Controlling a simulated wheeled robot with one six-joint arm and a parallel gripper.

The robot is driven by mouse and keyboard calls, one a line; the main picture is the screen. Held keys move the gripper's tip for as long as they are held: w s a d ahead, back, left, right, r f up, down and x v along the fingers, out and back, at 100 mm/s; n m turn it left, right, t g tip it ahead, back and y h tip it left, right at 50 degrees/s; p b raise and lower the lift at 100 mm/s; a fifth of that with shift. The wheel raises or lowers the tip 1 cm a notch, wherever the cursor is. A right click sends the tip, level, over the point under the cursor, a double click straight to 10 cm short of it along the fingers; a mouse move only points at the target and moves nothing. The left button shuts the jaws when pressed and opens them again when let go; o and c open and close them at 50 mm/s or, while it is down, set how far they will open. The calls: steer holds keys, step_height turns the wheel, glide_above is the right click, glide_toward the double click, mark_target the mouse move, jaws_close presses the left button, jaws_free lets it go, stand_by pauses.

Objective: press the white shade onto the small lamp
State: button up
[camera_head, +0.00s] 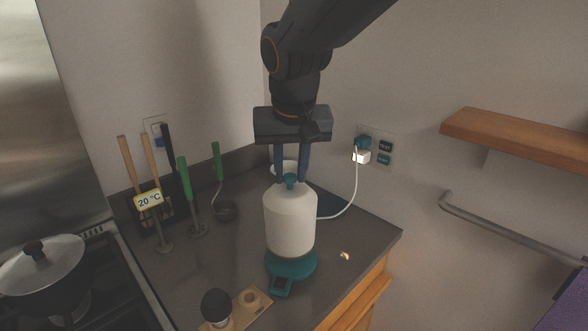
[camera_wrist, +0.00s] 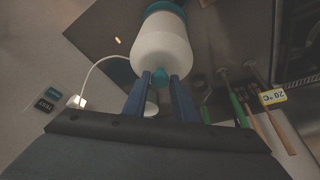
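The white shade (camera_head: 290,222) is a rounded bottle-like shell with a teal knob on top. It is upright over the small lamp's teal round base (camera_head: 291,265), which has a small dark-faced block at its front. I cannot tell whether the shade is fully seated. My gripper (camera_head: 291,180) points straight down with its blue fingers on either side of the knob, seemingly shut on it. In the wrist view, the fingertips (camera_wrist: 160,78) flank the knob, with the shade (camera_wrist: 164,46) beyond and the teal base (camera_wrist: 165,8) at its far end.
A white cable runs from the wall plug (camera_head: 361,156) toward the lamp. A wooden holder (camera_head: 247,299) with a black-topped item stands in front. Utensils and a 20 °C sign (camera_head: 148,200) are at left, beside a stove pot (camera_head: 40,263). A wooden shelf (camera_head: 515,137) juts out at right.

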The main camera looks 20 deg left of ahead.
steer(key=o, duration=0.4)
steer(key=shift+r, duration=0.1)
steer(key=b+v, duration=0.2)
steer(key=v, duration=0.6)
steer(key=w+d+f+m+g+h, duration=0.1)
steer(key=w+d+f, duration=0.1)
steer(key=d+f, duration=0.6)
steer(key=w+d+f+m, duration=0.1)
steer(key=w+d+f, duration=0.1)
steer(key=d+f, duration=0.7)
steer(key=s+d+f+m, duration=0.1)
steer(key=s+d+f, duration=0.2)
steer(key=d, duration=0.3)
steer(key=s+d+f+m+b, duration=0.1)
steer(key=s+d+f, duration=0.1)
steer(key=d, duration=0.5)
steer(key=s+d+f+m+g, duration=0.1)
steer(key=s+d+f, duration=0.2)
steer(key=d, duration=0.3)
steer(key=shift+s+d+f+h, duration=0.15)
steer(key=shift+s+f, duration=0.05)
steer(key=shift+f, duration=0.25)
steer(key=shift+s+d+f+h, duration=0.1)
steer(key=shift+s+f+h, duration=0.05)
steer(key=shift+f, duration=0.25)
